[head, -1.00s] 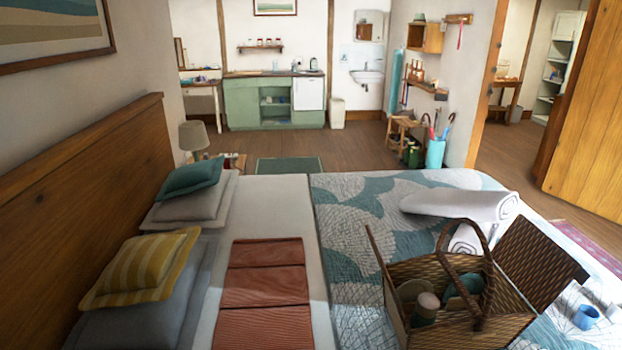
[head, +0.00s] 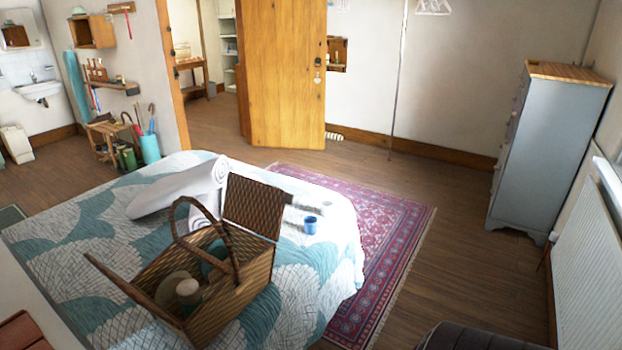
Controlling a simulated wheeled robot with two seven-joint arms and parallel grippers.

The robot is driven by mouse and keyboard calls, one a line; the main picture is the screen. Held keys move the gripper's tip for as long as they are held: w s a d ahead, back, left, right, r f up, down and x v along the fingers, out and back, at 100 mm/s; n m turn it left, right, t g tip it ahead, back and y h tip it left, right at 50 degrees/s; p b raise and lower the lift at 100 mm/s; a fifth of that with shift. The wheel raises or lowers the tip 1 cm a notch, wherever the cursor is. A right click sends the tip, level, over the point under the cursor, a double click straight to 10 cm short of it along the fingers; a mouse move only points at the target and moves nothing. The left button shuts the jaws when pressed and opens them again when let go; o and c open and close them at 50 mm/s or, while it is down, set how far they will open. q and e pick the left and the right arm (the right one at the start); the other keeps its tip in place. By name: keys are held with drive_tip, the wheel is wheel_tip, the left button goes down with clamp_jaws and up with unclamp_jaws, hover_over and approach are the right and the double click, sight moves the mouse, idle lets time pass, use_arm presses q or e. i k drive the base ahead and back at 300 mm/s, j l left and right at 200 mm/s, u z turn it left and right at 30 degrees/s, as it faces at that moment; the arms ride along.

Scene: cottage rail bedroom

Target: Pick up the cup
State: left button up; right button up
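A small blue cup (head: 310,225) stands on the bed (head: 310,290), near its right edge and just right of the open wicker basket's raised lid. Neither of my grippers shows in the head view.
The wicker picnic basket (head: 248,288) stands open on the bed with several items inside. Rolled white towels (head: 180,192) lie behind it. A red patterned rug (head: 397,232) and clear wooden floor lie right of the bed. A grey dresser (head: 545,150) and a radiator (head: 588,255) line the right side.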

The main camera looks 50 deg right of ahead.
sight(325, 205)
drive_tip(key=z, duration=1.7)
